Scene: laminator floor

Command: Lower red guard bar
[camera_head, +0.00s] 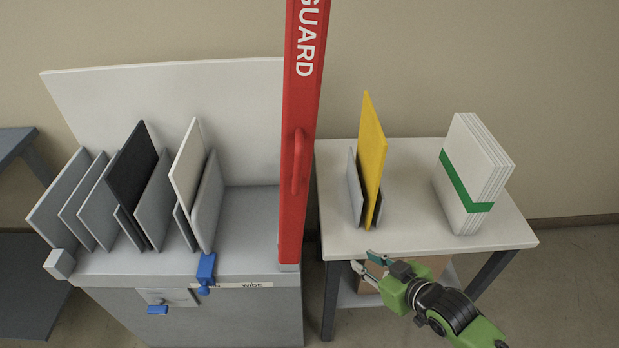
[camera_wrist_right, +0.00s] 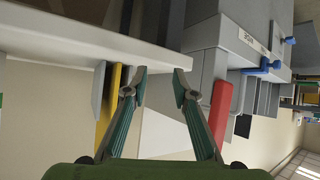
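The red guard bar (camera_head: 303,130) stands upright at the right end of the grey laminator (camera_head: 235,225), with "GUARD" lettering and a red handle (camera_head: 298,162) on its face. Its top runs out of the head view. In the right wrist view part of the red bar (camera_wrist_right: 220,108) shows beyond the right finger. My right gripper (camera_head: 363,263) is in front of the white table's near edge, to the right of the bar and apart from it. Its fingers are spread and empty, as the right wrist view (camera_wrist_right: 160,82) also shows. My left gripper is not in view.
The white table (camera_head: 410,225) right of the laminator holds a yellow panel (camera_head: 372,145) in a grey holder and a white stack with a green band (camera_head: 465,185). Black, white and grey panels stand in the laminator. A blue lever (camera_head: 206,270) sits on its front edge.

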